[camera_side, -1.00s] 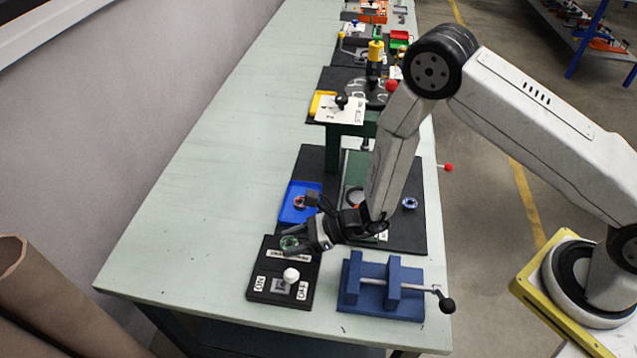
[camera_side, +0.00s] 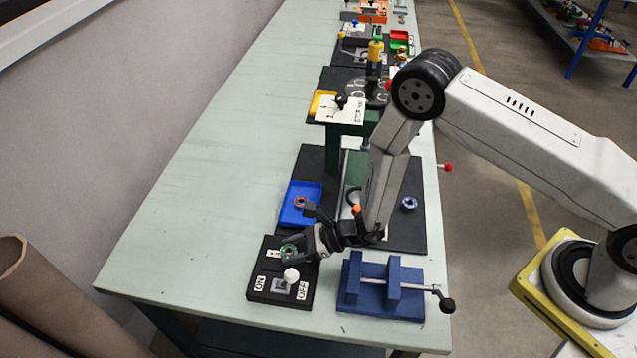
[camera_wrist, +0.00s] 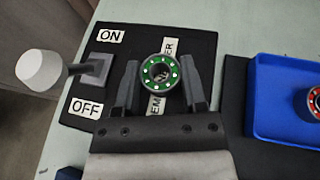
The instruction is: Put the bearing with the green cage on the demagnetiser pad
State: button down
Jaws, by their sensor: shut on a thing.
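The bearing with the green cage (camera_wrist: 160,73) is held between the fingertips of my gripper (camera_wrist: 161,80), which is shut on it; it also shows in the side view (camera_side: 288,250). It is over the label end of the black demagnetiser (camera_wrist: 202,46), partly covering the white label. I cannot tell whether the bearing touches the surface. In the side view my gripper (camera_side: 289,252) reaches in from the right over the demagnetiser (camera_side: 262,292). Its white-knobbed switch (camera_wrist: 40,70) stands between the ON and OFF plates.
A blue tray (camera_side: 313,212) with a red-orange-caged bearing (camera_side: 300,203) lies just behind. A blue-caged bearing (camera_side: 409,203) sits on the dark mat to the right. A blue vise (camera_side: 361,299) stands right of the demagnetiser. The bench to the left is clear.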

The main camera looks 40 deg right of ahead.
jog(key=shift+s+f, duration=0.1)
jog(key=shift+f, duration=0.5)
jog(key=shift+c, duration=0.8)
grip_release()
jog(key=shift+r, duration=0.15)
jog(key=shift+r, duration=0.4)
jog(key=v, duration=1.2)
jog(key=shift+r, duration=0.15)
